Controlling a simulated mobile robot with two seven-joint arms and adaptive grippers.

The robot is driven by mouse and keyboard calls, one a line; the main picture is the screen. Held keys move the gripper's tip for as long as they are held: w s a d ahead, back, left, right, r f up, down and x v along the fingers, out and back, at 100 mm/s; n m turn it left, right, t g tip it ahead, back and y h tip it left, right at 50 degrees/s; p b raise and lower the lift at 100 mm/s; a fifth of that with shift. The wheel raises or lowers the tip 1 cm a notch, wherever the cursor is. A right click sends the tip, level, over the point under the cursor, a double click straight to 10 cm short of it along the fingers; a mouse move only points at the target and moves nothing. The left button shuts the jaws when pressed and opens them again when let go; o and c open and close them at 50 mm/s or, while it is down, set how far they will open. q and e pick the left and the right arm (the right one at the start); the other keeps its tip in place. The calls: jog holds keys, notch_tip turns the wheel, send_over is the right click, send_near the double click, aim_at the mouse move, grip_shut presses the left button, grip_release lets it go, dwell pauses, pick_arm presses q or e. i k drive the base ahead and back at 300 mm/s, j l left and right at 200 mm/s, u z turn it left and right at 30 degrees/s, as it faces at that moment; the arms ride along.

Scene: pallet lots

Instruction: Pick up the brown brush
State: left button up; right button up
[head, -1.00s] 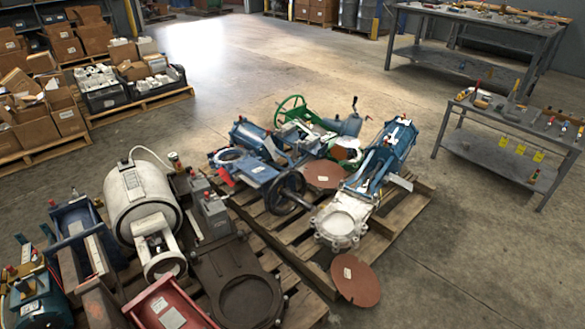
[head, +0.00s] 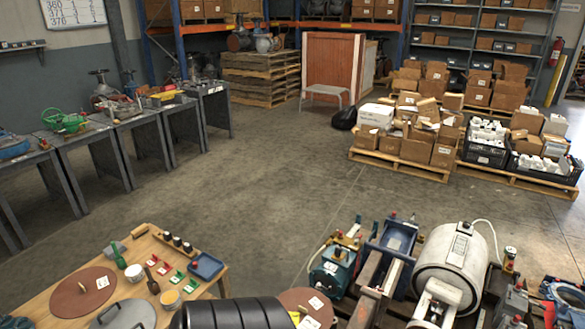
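A wooden table (head: 62,252) stands at the lower left of the head view with several small items on it. A small dark brown item with a rounded end and a short handle (head: 152,282) lies near its middle. It may be the brown brush, but it is too small to tell for sure. A green-handled item (head: 119,256) lies just left of and behind it. Neither of my grippers is in view.
A black ribbed cylinder (head: 232,314) is at the bottom edge. A white drum (head: 450,268) and other machine parts crowd the lower right. Grey workbenches (head: 100,150) line the left. Pallets of boxes (head: 410,150) stand at the back right. The middle floor is clear.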

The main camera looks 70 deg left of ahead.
aim_at(146, 268)
jog(key=u, duration=2.65)
jog(key=i+j+u, duration=0.2)
jog(key=u, duration=0.15)
jog(key=i+j+u, duration=0.1)
jog(key=i+u, duration=0.25)
jog(key=i, duration=0.05)
